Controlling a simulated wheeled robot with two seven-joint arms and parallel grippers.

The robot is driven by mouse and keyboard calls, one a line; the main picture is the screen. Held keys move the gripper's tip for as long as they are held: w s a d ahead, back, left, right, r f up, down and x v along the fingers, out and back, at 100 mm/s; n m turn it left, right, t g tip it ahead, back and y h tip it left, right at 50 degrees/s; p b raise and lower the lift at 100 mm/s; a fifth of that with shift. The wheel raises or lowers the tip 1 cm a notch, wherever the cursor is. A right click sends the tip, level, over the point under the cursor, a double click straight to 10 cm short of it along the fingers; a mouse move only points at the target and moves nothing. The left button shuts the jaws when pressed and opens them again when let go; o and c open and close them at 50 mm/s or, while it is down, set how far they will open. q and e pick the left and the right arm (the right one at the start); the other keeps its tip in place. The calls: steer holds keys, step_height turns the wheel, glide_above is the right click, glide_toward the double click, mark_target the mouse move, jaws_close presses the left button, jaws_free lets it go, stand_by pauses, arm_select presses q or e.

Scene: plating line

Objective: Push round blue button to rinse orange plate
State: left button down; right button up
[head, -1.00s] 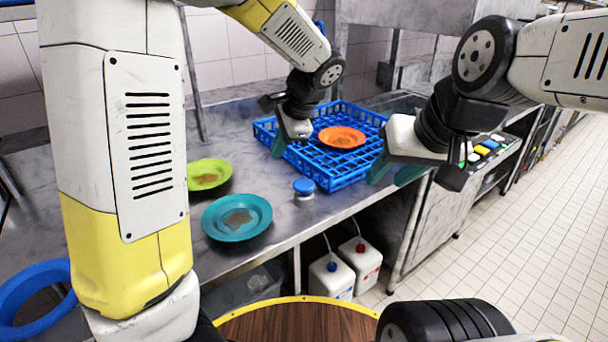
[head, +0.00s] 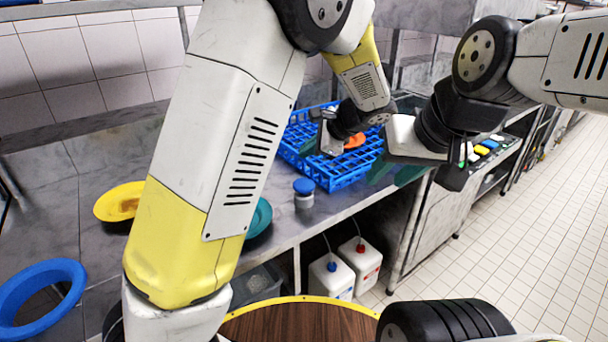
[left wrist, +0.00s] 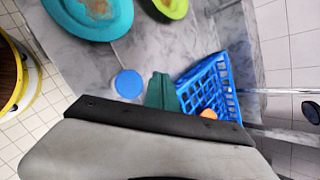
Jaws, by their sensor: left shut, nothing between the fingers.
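The round blue button (head: 303,184) tops a short pale cylinder on the counter, in front of the rack; it shows as a blue disc in the left wrist view (left wrist: 129,83). The orange plate (head: 355,141) sits in the blue rack (head: 345,181), partly hidden by my left gripper; a sliver shows in the left wrist view (left wrist: 209,114). My left gripper (head: 309,148) is over the rack's left part, beyond the button; its green fingers (left wrist: 162,92) are shut and empty. My right gripper (head: 394,172) is at the rack's right side, its green fingertips apart.
A teal plate (head: 261,217) is partly behind my left arm. A lime green plate (left wrist: 173,8) shows in the left wrist view. A yellow plate (head: 118,202) lies at the left. A blue ring (head: 68,270) is at lower left. White jugs (head: 360,262) stand below the counter.

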arm_select(q)
glide_toward(301, 182)
steer(key=shift+w+a+f, duration=0.65)
steer(key=shift+w+a, duration=0.25)
steer(key=shift+a, duration=0.05)
steer(key=shift+w+a+f, duration=0.6)
steer(key=shift+w+a, duration=0.25)
steer(key=shift+a, duration=0.05)
stand_by(0.5)
steer(key=shift+f, duration=0.4)
steer(key=shift+f, duration=0.8)
stand_by(0.7)
stand_by(0.4)
steer(key=shift+r, duration=1.2)
steer(key=shift+r, duration=0.1)
steer(key=shift+r, duration=2.45)
